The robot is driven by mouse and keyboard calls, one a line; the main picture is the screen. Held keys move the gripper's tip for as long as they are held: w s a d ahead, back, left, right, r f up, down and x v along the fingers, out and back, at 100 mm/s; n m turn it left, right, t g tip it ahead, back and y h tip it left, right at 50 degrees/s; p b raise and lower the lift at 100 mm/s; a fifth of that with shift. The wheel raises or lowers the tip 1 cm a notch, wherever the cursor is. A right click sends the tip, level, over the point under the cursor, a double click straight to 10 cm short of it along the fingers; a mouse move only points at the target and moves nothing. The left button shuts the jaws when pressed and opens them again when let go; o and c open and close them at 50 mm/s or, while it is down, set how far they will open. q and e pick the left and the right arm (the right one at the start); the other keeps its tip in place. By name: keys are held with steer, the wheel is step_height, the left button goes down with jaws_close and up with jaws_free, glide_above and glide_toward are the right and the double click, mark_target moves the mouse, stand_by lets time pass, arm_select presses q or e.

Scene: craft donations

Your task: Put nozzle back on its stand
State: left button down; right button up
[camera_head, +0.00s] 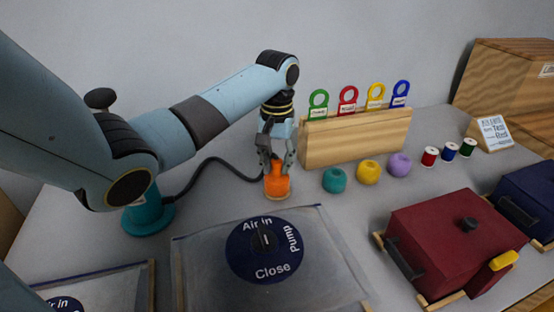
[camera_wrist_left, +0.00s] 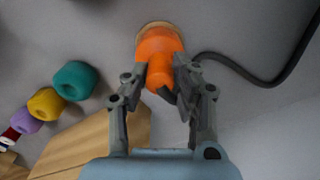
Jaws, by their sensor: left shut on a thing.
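The orange nozzle (camera_head: 277,184) is upright at the table's middle, wide end down with a pale rim. It also shows in the left wrist view (camera_wrist_left: 158,50). My left gripper (camera_head: 275,160) comes from above, its fingers (camera_wrist_left: 160,80) closed on the nozzle's narrow upper part. I cannot tell whether the nozzle touches the table. A black hose (camera_head: 205,162) runs from near the nozzle to a teal stand (camera_head: 148,218) at the left. My left arm hides much of the stand's upper part. My right gripper is out of view.
A wooden rack (camera_head: 355,138) with coloured ring tags stands behind the nozzle. Teal (camera_head: 336,180), yellow (camera_head: 369,172) and purple (camera_head: 399,164) yarn balls lie right of it. A clear bag with a round valve (camera_head: 264,250) lies in front. A dark red box (camera_head: 455,235) stands at right.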

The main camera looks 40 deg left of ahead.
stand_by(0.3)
arm_select(q)
steer(key=c, duration=1)
jaws_free()
steer(key=shift+r, duration=3.75)
